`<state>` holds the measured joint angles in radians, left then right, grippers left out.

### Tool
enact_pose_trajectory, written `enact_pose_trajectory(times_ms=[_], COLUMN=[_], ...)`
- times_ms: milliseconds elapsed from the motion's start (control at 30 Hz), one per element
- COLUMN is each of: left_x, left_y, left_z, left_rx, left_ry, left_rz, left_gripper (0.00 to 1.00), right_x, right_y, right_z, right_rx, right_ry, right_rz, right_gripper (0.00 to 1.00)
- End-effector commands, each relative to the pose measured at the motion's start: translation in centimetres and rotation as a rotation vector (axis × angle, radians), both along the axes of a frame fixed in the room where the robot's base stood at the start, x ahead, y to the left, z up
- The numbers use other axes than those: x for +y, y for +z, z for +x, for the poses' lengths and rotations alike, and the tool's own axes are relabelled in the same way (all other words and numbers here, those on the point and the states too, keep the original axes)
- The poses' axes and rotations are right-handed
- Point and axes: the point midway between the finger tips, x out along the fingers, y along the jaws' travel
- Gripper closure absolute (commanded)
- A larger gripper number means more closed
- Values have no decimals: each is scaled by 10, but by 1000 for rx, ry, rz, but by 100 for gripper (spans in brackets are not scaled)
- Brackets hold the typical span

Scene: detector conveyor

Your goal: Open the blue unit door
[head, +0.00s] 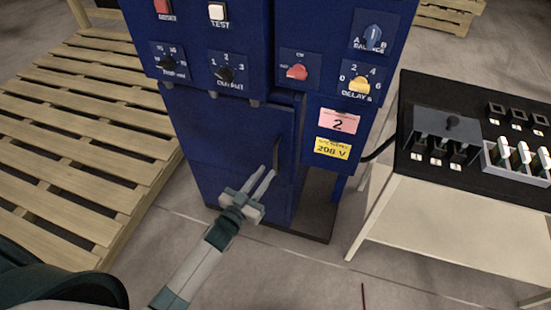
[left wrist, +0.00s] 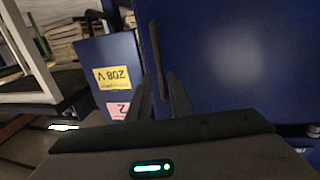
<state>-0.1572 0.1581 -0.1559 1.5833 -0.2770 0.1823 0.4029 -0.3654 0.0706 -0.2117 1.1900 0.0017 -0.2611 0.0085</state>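The blue unit (head: 180,115) stands upright in the middle of the head view, with knobs and switches above its plain blue door (head: 222,150). A dark vertical handle (head: 277,154) is near the door's right edge. It also shows in the left wrist view (left wrist: 156,58). I cannot tell for sure whether the door is fully closed. My left gripper (head: 267,175) is in front of the door, just below the handle. Its fingers (left wrist: 161,92) are apart and empty, and in the wrist view the handle lies ahead between their tips. My right gripper is not in view.
A wooden pallet (head: 75,140) lies left of the unit. A table with a black top (head: 455,180) carrying switches stands close on the right. A black cable (head: 381,150) runs between unit and table. A pink label (head: 338,122) and a yellow label (head: 333,147) sit beside the door.

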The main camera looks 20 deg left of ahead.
Motion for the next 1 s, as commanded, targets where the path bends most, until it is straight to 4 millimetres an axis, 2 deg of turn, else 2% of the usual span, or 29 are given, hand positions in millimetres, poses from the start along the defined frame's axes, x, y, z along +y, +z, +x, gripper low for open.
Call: enact_pose_trajectory(times_ms=[200, 400, 600, 900, 1000], left_x=[-9, -15, -18, -18, -18], left_y=[1, 0, 0, 0, 0], left_z=[38, 62, 73, 74, 73], left_rx=[0, 0, 0, 0, 0], left_ry=[0, 0, -1, -1, 0], left_rz=[-3, -1, -2, -1, -1], left_gripper=[82, 82, 82, 82, 100], right_x=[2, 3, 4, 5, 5], right_y=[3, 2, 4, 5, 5], right_z=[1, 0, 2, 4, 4], right_rx=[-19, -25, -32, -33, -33], right_ry=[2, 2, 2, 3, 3], right_rz=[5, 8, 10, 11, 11], right_gripper=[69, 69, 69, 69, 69])
